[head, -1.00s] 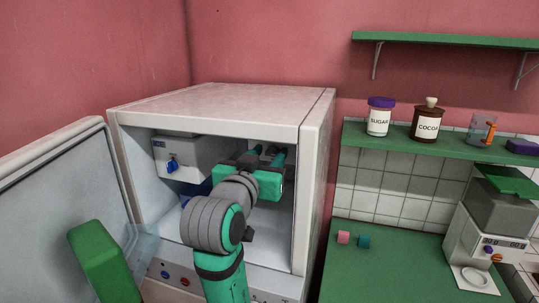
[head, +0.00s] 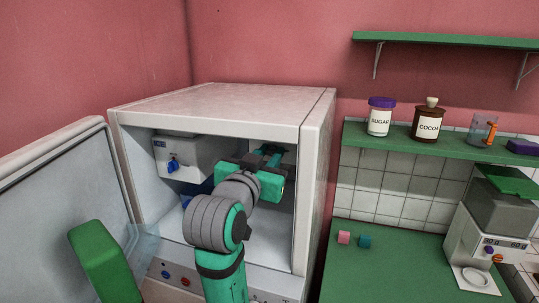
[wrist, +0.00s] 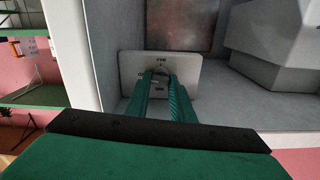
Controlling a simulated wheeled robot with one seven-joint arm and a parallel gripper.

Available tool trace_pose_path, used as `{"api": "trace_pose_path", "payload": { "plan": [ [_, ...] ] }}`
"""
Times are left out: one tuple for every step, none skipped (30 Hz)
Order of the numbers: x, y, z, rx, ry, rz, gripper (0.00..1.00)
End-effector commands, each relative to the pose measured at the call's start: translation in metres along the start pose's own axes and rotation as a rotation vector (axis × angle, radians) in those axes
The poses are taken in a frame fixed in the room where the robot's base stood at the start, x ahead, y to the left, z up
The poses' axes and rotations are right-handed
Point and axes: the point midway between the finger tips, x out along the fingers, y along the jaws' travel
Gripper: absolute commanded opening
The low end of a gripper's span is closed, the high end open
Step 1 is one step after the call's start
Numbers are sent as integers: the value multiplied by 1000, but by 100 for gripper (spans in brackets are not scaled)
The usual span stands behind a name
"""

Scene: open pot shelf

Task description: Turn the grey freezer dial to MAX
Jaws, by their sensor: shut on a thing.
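The grey freezer dial (wrist: 161,74) sits on a pale plate (wrist: 190,72) on the freezer's inner wall. It shows small in the wrist view, between my fingertips, and its pointer is mostly hidden. Dark labels surround it on the plate, too small to read surely. My gripper (wrist: 161,80) is shut on the dial. In the head view my green gripper (head: 271,158) reaches into the right part of the open freezer (head: 220,104); the dial is hidden there.
A white box with a blue knob (head: 173,164) hangs inside the freezer at the left. The freezer door (head: 65,185) stands open at left. Red and blue knobs line the panel below. A green counter (head: 390,280) with two small cubes is at right.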

Motion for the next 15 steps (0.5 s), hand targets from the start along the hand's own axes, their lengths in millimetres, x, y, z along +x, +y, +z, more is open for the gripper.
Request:
{"api": "trace_pose_path", "payload": {
  "plan": [
    [-1,-1,1,31,-3,-2,0],
    [-1,-1,1,53,-3,-2,0],
    [-1,-1,1,83,-3,-2,0],
    [-1,-1,1,107,-3,-2,0],
    [-1,-1,1,134,-3,-2,0],
    [-1,-1,1,169,-2,-2,0],
    [-1,-1,1,197,-2,-2,0],
    [-1,0,1,226,-2,-1,0],
    [-1,0,1,264,-3,-1,0],
    [-1,0,1,293,-3,-2,0],
    [-1,0,2,321,-4,-2,0],
    [-1,0,2,359,-3,-2,0],
    [-1,0,2,388,-3,-2,0],
    [-1,0,1,417,-3,-3,0],
    [-1,0,1,455,-3,-2,0]
  ]
}}
